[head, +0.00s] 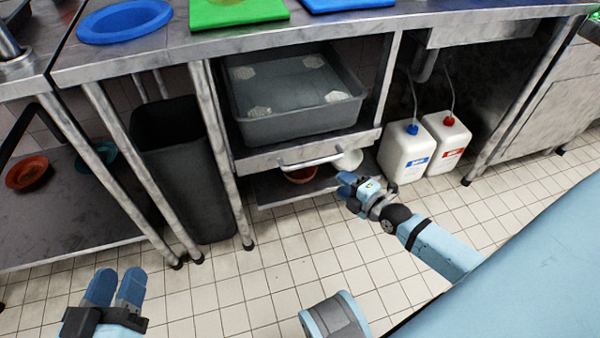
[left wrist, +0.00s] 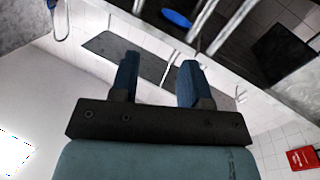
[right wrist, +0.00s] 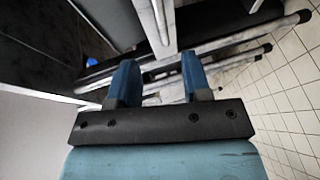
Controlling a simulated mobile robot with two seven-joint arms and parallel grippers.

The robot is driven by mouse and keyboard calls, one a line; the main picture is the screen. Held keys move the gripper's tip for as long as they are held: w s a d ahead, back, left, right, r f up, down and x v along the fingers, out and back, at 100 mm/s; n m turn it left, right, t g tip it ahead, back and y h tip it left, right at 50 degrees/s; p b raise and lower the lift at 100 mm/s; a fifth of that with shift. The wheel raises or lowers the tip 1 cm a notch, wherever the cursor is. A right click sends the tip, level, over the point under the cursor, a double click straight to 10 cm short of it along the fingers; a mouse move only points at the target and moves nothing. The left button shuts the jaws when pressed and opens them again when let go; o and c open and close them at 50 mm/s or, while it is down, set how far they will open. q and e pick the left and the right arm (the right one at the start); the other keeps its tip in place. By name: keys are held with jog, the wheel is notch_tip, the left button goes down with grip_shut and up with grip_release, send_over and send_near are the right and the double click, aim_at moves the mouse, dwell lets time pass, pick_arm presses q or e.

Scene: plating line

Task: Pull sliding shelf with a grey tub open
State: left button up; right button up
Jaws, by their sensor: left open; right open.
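The grey tub (head: 300,127) sits on the sliding shelf (head: 258,162) under the steel counter, with several pale patterned pieces in its bottom. The shelf's front has a pale bar handle (head: 308,161). My right gripper (head: 347,184) is open, just below and to the right of the handle's right end, and nothing shows in its grip. In the right wrist view its fingers (right wrist: 158,82) point towards metal bars and edges; I cannot tell which one is the handle. My left gripper (head: 116,286) is open and empty over the floor at the lower left; its fingers also show in the left wrist view (left wrist: 160,80).
A lower shelf holds an orange bowl (head: 300,174) and a white item (head: 349,160). A dark bin (head: 185,165) stands left of the tub, between steel legs. Two white canisters, one with a blue cap (head: 405,152) and one red (head: 447,140), stand right. Tiled floor in front is free.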

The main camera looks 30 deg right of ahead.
jog(key=b, duration=0.2)
send_near(312, 162)
jog(key=w+f, duration=0.2)
jog(key=w, duration=0.1)
jog(key=b+x, duration=0.1)
jog(key=x, duration=0.1)
jog(key=b+x, duration=0.1)
jog(key=x, duration=0.2)
jog(key=b+x, duration=0.1)
jog(key=x, duration=0.1)
jog(key=shift+w+r, duration=0.2)
jog(key=shift+r, duration=0.1)
pick_arm(q)
jog(key=w+f+m, duration=0.1)
jog(key=w+a+f+m, duration=0.1)
jog(key=shift+m+h, duration=0.3)
jog(key=shift+r, duration=0.15)
pick_arm(e)
jog(key=shift+c, duration=0.2)
grip_shut()
